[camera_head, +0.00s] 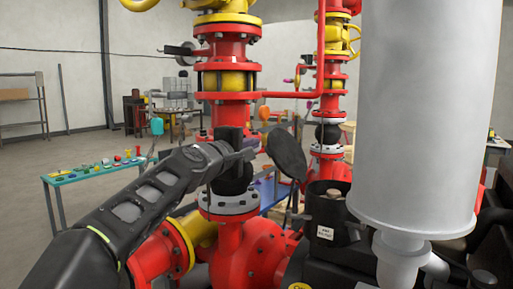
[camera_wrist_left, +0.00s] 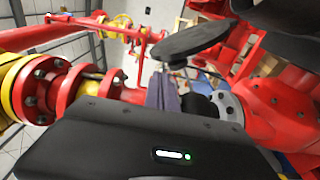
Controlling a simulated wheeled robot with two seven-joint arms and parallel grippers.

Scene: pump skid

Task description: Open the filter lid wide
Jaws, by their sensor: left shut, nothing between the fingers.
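The filter lid (camera_head: 287,153) is a dark round disc. In the head view it stands steeply tilted, up and left of the black filter housing (camera_head: 325,215), which has a small white label. The lid also shows in the left wrist view (camera_wrist_left: 192,40), as a dark disc seen nearly edge-on. My left gripper (camera_head: 250,153) is shut and empty, just left of the lid. In the left wrist view its closed fingers (camera_wrist_left: 162,92) point toward the lid's underside edge; I cannot tell whether they touch it. My right gripper is not in view.
A large grey cylinder (camera_head: 415,110) stands close on the right. Red flanged pipework (camera_head: 228,80) with yellow parts rises behind my left gripper. A teal-topped table (camera_head: 90,172) with small items stands at the left. The floor at far left is open.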

